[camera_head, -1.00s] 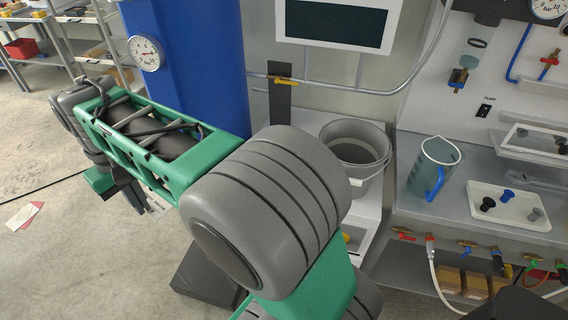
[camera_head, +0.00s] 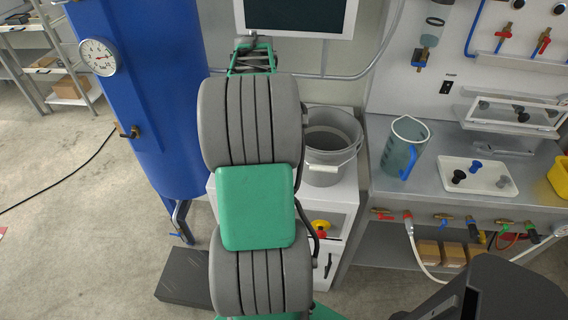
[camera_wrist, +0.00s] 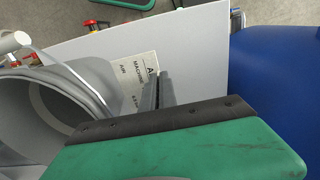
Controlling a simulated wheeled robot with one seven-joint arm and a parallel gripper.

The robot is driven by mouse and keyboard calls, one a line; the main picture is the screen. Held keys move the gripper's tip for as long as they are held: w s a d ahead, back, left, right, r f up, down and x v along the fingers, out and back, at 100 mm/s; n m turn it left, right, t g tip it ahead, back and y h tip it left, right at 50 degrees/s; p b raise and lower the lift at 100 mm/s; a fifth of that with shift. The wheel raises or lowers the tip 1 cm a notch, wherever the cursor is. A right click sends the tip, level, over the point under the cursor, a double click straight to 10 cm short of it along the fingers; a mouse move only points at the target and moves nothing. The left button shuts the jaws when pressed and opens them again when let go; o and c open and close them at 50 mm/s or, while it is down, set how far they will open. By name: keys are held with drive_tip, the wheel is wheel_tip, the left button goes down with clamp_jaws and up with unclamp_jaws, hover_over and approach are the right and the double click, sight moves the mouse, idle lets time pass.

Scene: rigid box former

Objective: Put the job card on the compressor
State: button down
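In the wrist view my gripper (camera_wrist: 164,88) has its two narrow fingers close together at the edge of a pale printed card (camera_wrist: 130,82), which looks like the job card held between them. The words MACHINE and AIR are legible on it; part is hidden behind the fingers. The card overlaps the plain top of a pale cabinet (camera_wrist: 195,50), perhaps the compressor; any gap between them cannot be judged. In the head view my arm hides the gripper and card, and the cabinet (camera_head: 340,196) stands behind my arm with a red knob on its front.
A grey bucket (camera_head: 333,140) stands on the cabinet, and its open mouth is close left of the card in the wrist view. A blue tank (camera_head: 150,120) with a gauge stands left. A bench with a jug (camera_head: 402,150) and white tray (camera_head: 478,192) is right.

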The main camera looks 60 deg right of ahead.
wheel_tip(320, 180, down, 10)
drive_tip(key=shift+s+d+p, duration=0.1)
drive_tip(key=shift+s+p, duration=0.05)
drive_tip(key=shift+p, duration=0.2)
drive_tip(key=shift+f, duration=0.2)
drive_tip(key=c, duration=1.7)
unclamp_jaws()
drive_tip(key=shift+r, duration=0.1)
